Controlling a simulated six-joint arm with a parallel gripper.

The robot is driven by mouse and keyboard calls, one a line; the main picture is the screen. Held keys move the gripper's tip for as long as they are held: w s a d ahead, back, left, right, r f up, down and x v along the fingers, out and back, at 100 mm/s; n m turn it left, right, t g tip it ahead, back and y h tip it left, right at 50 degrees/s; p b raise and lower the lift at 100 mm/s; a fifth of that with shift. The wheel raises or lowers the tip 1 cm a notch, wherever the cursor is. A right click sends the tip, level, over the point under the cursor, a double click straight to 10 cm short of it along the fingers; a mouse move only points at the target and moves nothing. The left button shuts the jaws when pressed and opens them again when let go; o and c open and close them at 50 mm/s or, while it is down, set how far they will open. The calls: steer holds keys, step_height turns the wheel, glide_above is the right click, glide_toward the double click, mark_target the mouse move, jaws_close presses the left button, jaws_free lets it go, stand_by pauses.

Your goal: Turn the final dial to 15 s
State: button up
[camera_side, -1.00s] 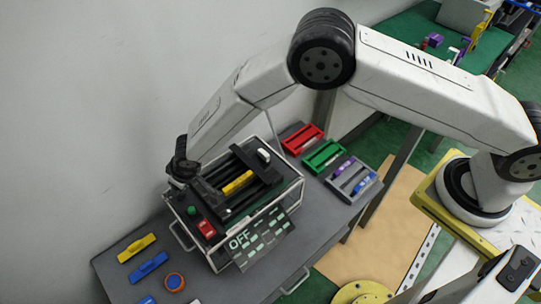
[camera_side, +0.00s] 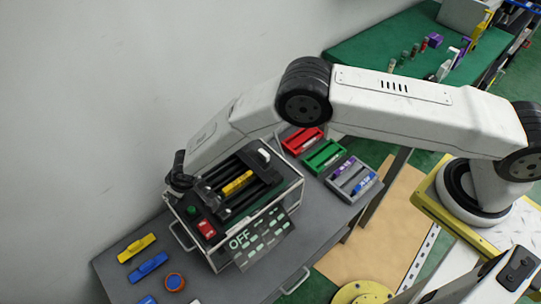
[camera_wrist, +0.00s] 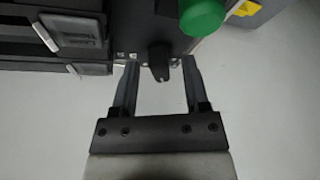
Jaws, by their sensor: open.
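The dial is a small black knob (camera_wrist: 160,73) with a pointed end, on the dark panel edge in the wrist view. Small pale marks lie beside it, too small to read. My gripper (camera_wrist: 160,65) is open, with one finger on each side of the knob; I cannot tell whether either finger touches it. In the side view my gripper (camera_side: 180,181) is at the left end of the black lever fixture (camera_side: 248,205). The dial is not visible there.
A green button (camera_wrist: 203,14) sits close right of the knob; in the side view a red switch (camera_side: 206,229) is nearby. Yellow (camera_side: 136,248) and blue (camera_side: 149,265) handles lie on the grey table. Red (camera_side: 302,140) and green (camera_side: 324,156) trays stand behind right.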

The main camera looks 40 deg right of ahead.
jaws_close()
steer(key=shift+n+g+y, duration=0.3)
steer(key=shift+n, duration=0.8)
steer(key=shift+d+n, duration=0.1)
steer(key=shift+n, duration=0.5)
steer(key=shift+w+d+n+g+y, duration=0.1)
steer(key=shift+n+g+y, duration=0.25)
steer(key=shift+n, duration=0.55)
steer(key=shift+w+n+g+y, duration=0.1)
steer(key=shift+n+g+y, duration=0.2)
steer(key=shift+n, duration=0.9)
jaws_free()
